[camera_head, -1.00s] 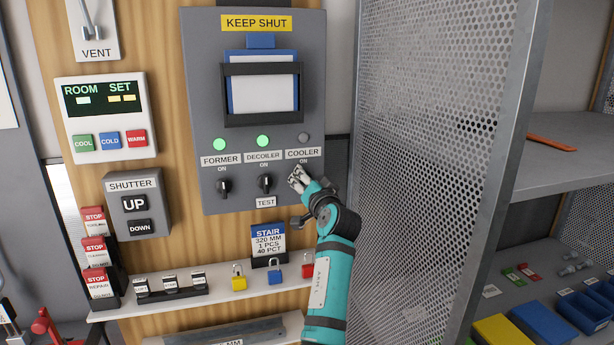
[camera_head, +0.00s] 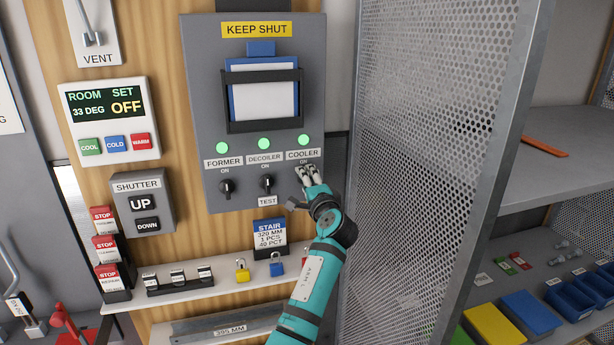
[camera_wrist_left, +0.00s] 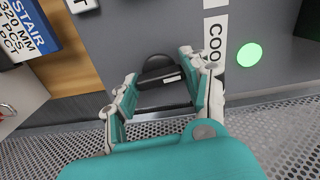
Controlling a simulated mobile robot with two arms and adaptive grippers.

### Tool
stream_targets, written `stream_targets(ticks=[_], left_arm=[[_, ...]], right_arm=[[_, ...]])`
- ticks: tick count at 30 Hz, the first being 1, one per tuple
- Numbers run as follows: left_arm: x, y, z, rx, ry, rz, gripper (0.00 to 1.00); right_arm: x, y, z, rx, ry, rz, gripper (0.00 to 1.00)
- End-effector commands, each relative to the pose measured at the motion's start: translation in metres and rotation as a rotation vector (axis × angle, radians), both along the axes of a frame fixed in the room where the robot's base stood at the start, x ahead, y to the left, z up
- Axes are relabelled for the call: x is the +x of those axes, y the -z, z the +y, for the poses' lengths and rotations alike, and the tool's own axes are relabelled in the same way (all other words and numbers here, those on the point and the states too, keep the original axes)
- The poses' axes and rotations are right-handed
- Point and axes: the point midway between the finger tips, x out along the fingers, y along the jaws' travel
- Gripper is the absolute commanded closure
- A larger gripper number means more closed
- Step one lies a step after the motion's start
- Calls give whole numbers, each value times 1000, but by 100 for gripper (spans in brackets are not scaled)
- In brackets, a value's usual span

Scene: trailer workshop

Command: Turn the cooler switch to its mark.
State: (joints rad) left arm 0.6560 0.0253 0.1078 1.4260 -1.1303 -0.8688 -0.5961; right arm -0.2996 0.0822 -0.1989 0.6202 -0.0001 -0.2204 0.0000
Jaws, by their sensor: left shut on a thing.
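The cooler switch (camera_wrist_left: 160,66) is a black knob with a white line, seen between the fingers in the left wrist view. The line points roughly toward the COOLER label (camera_wrist_left: 214,40). My left gripper (camera_head: 306,172) is shut on this knob and hides it in the head view. The ON mark (camera_head: 303,162) under the COOLER label is just above the fingertips. The cooler lamp (camera_head: 304,140) is lit green. My right gripper is out of view.
The FORMER switch (camera_head: 227,188) and DECOILER switch (camera_head: 267,183) are left of my gripper, with green lamps above. A ledge (camera_head: 205,291) with padlocks and a STAIR card (camera_head: 269,235) lies below. A perforated metal panel (camera_head: 430,130) stands close on the right.

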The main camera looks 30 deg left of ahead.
Motion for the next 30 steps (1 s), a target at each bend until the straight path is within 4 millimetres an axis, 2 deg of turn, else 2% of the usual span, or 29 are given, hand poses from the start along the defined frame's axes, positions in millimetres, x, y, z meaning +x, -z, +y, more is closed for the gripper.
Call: stream_targets(ticks=[7,24,25,30], left_arm=[[0,-2,0,59,2,66,85],[0,-1,0,77,2,85,85],[0,-1,0,77,2,85,49],[0,0,0,76,1,85,29]], right_arm=[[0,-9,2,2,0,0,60],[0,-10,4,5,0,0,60],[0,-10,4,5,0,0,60],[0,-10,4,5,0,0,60]])
